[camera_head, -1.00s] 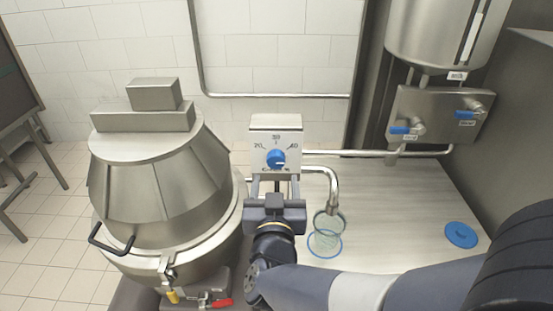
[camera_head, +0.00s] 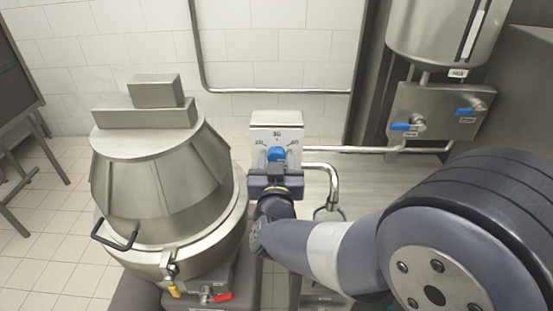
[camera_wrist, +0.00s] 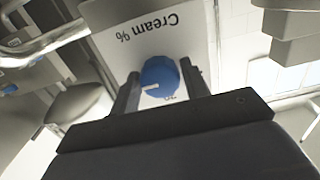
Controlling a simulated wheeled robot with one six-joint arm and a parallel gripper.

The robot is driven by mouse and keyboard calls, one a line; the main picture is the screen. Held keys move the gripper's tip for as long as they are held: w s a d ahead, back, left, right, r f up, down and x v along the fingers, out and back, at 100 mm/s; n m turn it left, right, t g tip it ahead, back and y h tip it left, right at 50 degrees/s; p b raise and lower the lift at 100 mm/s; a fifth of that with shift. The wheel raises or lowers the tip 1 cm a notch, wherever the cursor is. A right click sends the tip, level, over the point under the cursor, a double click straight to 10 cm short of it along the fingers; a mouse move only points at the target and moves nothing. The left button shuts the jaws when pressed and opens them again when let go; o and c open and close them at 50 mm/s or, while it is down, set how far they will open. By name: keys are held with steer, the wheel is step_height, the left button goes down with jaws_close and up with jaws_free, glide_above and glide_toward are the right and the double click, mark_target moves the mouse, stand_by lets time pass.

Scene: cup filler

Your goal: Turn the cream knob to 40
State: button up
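The cream knob (camera_head: 276,154) is blue and round. It sits on the upright face of a pale dial box (camera_head: 260,134) with a printed scale. The wrist view shows the knob (camera_wrist: 160,76) upside down below the words "Cream %". Its white pointer lies toward the left there, which matches the 40 side in the head view. The exact reading is partly hidden. My gripper (camera_wrist: 162,82) is at the dial, one finger on each side of the knob. The fingers look very near its rim; I cannot tell whether they press on it.
A large steel vessel (camera_head: 155,190) stands left of the dial. A bent outlet pipe (camera_head: 332,180) is just to the right, with a glass (camera_head: 330,213) below it, mostly hidden by my arm. Blue-handled taps (camera_head: 405,127) are at the upper right.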

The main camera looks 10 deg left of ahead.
steer(key=c, duration=0.6)
steer(key=shift+n, duration=0.3)
steer(key=n+p, duration=0.1)
steer(key=n, duration=0.1)
steer(key=shift+r+n+p, duration=0.1)
steer(key=shift+n+p, duration=0.65)
steer(key=shift+n, duration=0.95)
steer(key=o, duration=1)
